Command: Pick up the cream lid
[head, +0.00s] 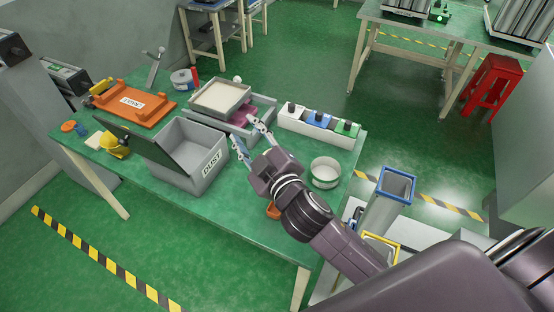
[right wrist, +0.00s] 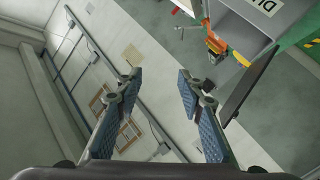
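A cream rectangular piece with a raised rim, which looks like the cream lid (head: 220,98), lies on a grey tray (head: 266,107) at the back middle of the green table. A pink piece (head: 243,117) shows in the tray beside it. My right gripper (head: 243,130) is above the table, just in front of the tray and to the right of the grey box. Its fingers are spread apart. In the right wrist view the right gripper (right wrist: 159,82) is open with nothing between its fingers. The lid does not show clearly there. My left gripper is not in view.
A grey DUST box (head: 188,181) with a dark raised flap (head: 135,138) stands left of my right gripper. A white rack with coloured blocks (head: 318,128) and a round pale container (head: 325,172) stand to the right. An orange tray (head: 132,100) lies at the back left.

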